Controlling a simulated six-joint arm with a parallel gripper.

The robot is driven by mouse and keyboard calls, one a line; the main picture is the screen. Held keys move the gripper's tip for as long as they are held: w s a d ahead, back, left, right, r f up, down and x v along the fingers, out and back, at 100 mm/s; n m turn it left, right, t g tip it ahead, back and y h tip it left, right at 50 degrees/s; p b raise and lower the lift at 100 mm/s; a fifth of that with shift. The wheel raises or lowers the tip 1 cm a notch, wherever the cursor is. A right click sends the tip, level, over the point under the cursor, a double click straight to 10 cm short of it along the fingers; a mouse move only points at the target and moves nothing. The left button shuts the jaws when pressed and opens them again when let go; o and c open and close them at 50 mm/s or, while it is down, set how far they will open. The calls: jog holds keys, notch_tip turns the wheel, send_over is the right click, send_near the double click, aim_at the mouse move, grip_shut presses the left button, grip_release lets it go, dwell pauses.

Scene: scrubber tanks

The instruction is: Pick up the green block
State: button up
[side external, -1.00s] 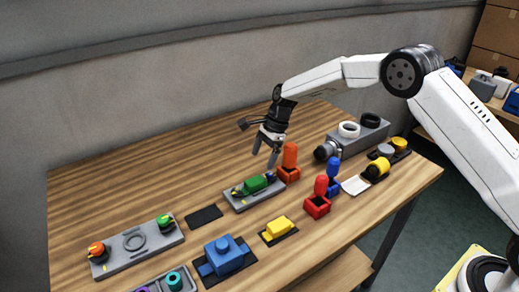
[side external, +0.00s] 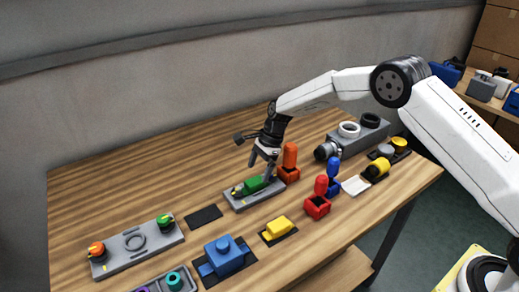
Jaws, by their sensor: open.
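The green block (side external: 253,184) lies on a grey plate (side external: 242,203) near the middle of the wooden table. My gripper (side external: 262,170) is open, pointing down, with its fingers just above and at the right end of the green block. One finger is close to the block's upper side and the other is by its right end. I cannot tell whether either finger touches it.
An orange piece (side external: 289,163) stands close to the right of my gripper. A red piece (side external: 318,199), a blue piece (side external: 333,178) and a yellow block (side external: 279,228) are nearby. A black pad (side external: 204,216) lies to the left. The table's back left is clear.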

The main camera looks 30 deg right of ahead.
aim_at(255, 180)
jog(key=shift+x, duration=1.85)
jog(key=shift+s, duration=0.1)
grip_shut()
jog(key=shift+r, duration=0.15)
jog(key=shift+r, duration=0.8)
jog(key=s+d+r, duration=0.2)
jog(key=s+r, duration=0.9)
jog(key=s, duration=0.2)
jog(key=shift+s+d, duration=0.2)
jog(key=shift+s, duration=0.2)
jog(key=shift+r, duration=0.1)
